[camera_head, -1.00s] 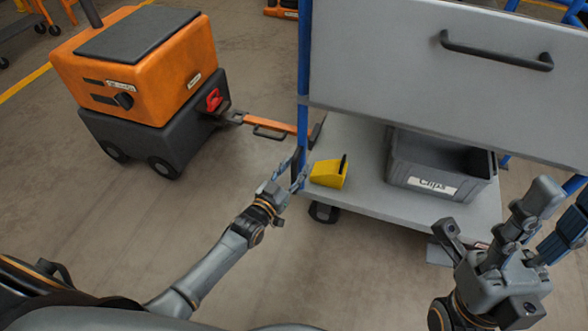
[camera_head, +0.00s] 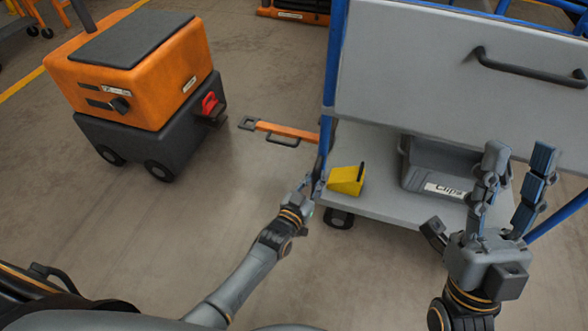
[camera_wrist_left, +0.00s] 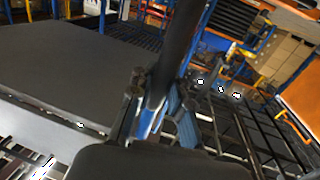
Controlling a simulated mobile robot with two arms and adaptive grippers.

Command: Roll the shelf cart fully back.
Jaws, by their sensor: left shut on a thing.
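The shelf cart has blue posts, a grey upper panel (camera_head: 440,75) and a light grey lower shelf (camera_head: 385,205). An orange tow bar (camera_head: 287,130) sticks out from its left side, its free end apart from the orange and black tug (camera_head: 135,75). My left gripper (camera_head: 313,187) is shut at the cart's near left corner post. In the left wrist view a dark upright bar (camera_wrist_left: 178,45) runs between its fingers. The exact grip is partly hidden. My right gripper (camera_head: 490,190) is open and empty in front of the lower shelf.
A yellow wedge-shaped block (camera_head: 346,180) and a grey bin labelled Clips (camera_head: 430,165) sit on the lower shelf. The upper panel has a dark handle (camera_head: 530,72). Bare floor (camera_head: 170,225) lies between me, the tug and the cart.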

